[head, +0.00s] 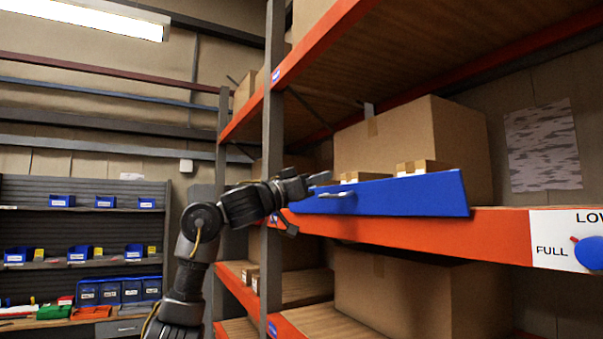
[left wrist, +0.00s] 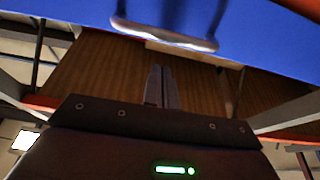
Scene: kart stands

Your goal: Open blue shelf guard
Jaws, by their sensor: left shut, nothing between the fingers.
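The blue shelf guard (head: 410,197) stands upright along the front edge of the orange shelf, in front of the boxes. It has a light metal handle (head: 337,194) near its left end. My left gripper (head: 318,180) is shut and empty, close to the guard's left end by the handle. In the left wrist view, the shut fingers (left wrist: 161,88) point toward the guard (left wrist: 265,38), and the handle (left wrist: 165,36) shows beyond their tips. I cannot tell whether they touch it. My right gripper is out of view.
A large cardboard box (head: 450,140) and smaller boxes (head: 422,167) sit behind the guard. Grey rack uprights (head: 272,130) stand close to my left arm. A sign with a blue knob (head: 589,253) is at right. Blue bins (head: 100,292) line a bench at far left.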

